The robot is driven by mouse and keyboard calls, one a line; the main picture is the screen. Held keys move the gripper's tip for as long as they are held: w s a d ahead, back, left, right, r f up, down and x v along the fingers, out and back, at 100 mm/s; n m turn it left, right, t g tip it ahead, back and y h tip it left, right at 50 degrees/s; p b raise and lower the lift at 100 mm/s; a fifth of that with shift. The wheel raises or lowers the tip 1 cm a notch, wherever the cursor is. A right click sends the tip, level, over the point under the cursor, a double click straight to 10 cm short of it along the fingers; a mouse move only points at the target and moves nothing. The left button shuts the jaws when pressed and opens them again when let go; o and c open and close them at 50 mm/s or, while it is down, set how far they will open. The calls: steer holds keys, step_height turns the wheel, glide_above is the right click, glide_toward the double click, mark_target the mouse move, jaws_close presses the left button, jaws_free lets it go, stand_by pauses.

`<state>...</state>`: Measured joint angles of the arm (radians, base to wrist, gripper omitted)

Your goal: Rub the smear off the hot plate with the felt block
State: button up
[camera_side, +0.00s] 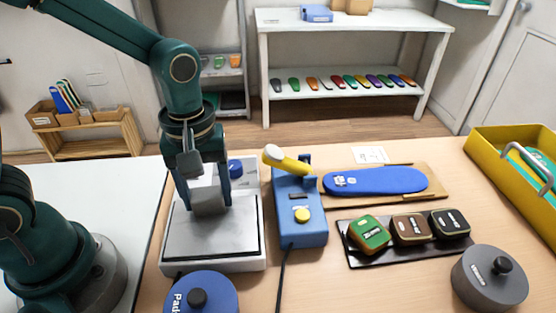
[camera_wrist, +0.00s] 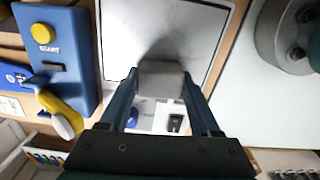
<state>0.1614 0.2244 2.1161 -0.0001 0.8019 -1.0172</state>
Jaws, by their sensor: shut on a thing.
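The hot plate (camera_side: 212,248) is a flat grey metal surface on a white base, left of centre in the side view. Its metal surface also fills the top middle of the wrist view (camera_wrist: 200,25). My gripper (camera_side: 208,184) points down over the back part of the plate and is shut on a grey felt block (camera_side: 208,203). The block (camera_wrist: 161,80) sits between my two fingertips in the wrist view. It is low over the plate; I cannot tell if it touches. A dark patch shows on the plate beside the block, and I cannot tell whether it is smear or shadow.
A blue press box (camera_side: 298,212) with a yellow-and-white lever stands right of the plate. A blue lidded pot (camera_side: 203,296) is in front. A blue insole (camera_side: 375,180) lies on a board; a dark tray (camera_side: 362,259) holds several blocks. A yellow bin (camera_side: 506,197) stands far right.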

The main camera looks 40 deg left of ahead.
mark_target(207, 244)
steer(key=shift+s+d, duration=2.35)
steer(key=shift+s, duration=0.1)
step_height(207, 244, up, 3)
steer(key=shift+w+f, duration=0.15)
steer(key=shift+f, duration=0.05)
steer(key=shift+r, duration=2.8)
